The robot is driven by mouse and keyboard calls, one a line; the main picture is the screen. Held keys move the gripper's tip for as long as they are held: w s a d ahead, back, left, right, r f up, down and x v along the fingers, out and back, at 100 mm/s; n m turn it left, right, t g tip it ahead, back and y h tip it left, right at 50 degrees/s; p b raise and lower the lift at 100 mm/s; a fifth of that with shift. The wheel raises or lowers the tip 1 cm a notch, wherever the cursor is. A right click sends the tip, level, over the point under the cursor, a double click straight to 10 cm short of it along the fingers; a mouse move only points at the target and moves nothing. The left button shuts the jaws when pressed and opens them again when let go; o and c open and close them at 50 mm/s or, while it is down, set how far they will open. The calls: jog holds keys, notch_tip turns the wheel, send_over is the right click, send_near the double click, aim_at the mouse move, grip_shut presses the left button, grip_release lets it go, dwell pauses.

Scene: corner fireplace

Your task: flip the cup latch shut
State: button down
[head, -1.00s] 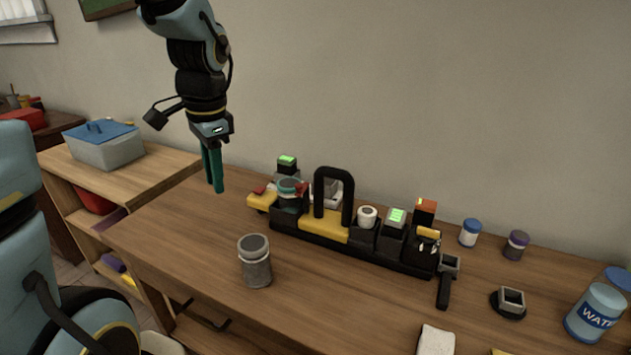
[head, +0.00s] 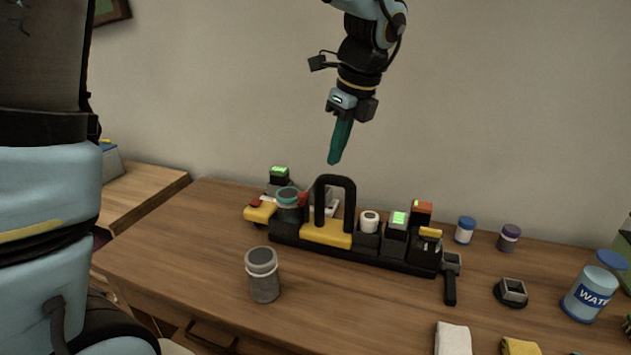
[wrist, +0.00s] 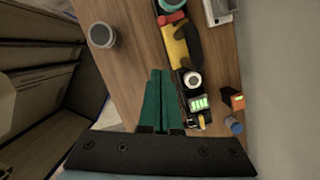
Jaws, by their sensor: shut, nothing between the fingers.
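My gripper (head: 335,158) is shut and empty, its green fingers together, high above the back of the table. In the wrist view its fingers (wrist: 161,85) point toward the black caddy. A dark cup with a teal rim (head: 288,197) sits at the caddy's left end, well below my gripper. A small red piece (head: 303,199) beside the cup may be the latch; its position is too small to tell. The wrist view shows the teal rim (wrist: 172,4) at the top edge and the red piece (wrist: 172,18) just below it.
The black caddy (head: 350,254) has a tall handle (head: 349,190) and several blocks to its right. A grey canister (head: 263,276) stands in front. Small jars (head: 466,231), a square-topped fitting (head: 511,292) and a water jug (head: 591,292) are at right. The front left tabletop is clear.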

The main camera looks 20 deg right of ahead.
jog(key=w+a+f+p, duration=0.2)
jog(key=w+f, duration=0.4)
jog(key=f, duration=0.4)
jog(key=shift+a+f, duration=0.3)
jog(key=shift+a, duration=0.15)
